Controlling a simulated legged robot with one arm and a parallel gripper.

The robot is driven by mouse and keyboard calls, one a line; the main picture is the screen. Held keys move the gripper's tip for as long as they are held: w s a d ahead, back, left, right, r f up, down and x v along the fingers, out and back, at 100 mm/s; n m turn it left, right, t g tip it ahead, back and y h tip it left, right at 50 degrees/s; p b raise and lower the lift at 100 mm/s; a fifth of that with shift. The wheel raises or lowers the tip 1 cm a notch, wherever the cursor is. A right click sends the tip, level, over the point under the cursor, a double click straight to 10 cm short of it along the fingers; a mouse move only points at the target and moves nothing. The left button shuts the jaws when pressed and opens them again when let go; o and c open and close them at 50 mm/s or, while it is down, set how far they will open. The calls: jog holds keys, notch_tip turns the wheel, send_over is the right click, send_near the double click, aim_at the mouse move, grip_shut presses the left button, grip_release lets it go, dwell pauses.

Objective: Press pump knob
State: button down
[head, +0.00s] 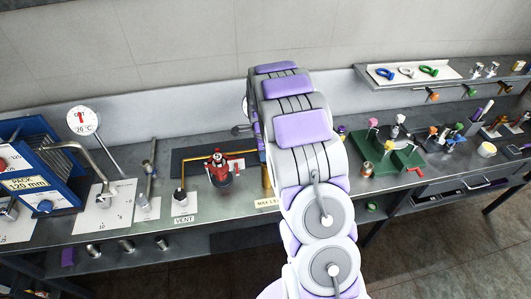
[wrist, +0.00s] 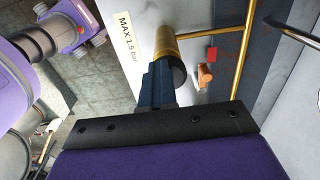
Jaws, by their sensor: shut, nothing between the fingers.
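The pump shows in the wrist view as an upright brass cylinder (wrist: 168,42) with a black round knob (wrist: 179,72) on its near end. A "MAX 1.5 bar" label (wrist: 129,37) lies beside it. My gripper (wrist: 159,70) has its dark blue fingers shut with nothing between them. The fingertips lie beside and partly over the knob in the picture; I cannot tell whether they touch it. In the head view my arm hides the gripper and the knob, and only a strip of the brass cylinder (head: 265,178) shows beside the arm.
A blue "PACK 120 mm" unit (head: 35,175) is at far left. A green fixture (head: 390,155) stands right. A brass pipe (wrist: 243,50) runs near the pump.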

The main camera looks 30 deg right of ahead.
jog(key=r, duration=0.2)
jog(key=d+r, duration=0.2)
jog(key=r, duration=0.1)
jog(key=shift+w+d+r+p, duration=0.25)
jog(key=shift+w+r+p, duration=0.05)
jog(key=shift+p, duration=0.05)
notch_tip(320, 180, up, 8)
jog(key=shift+s+a, duration=0.2)
jog(key=shift+d, duration=0.1)
jog(key=shift+d, duration=0.35)
jog(key=shift+a, duration=0.3)
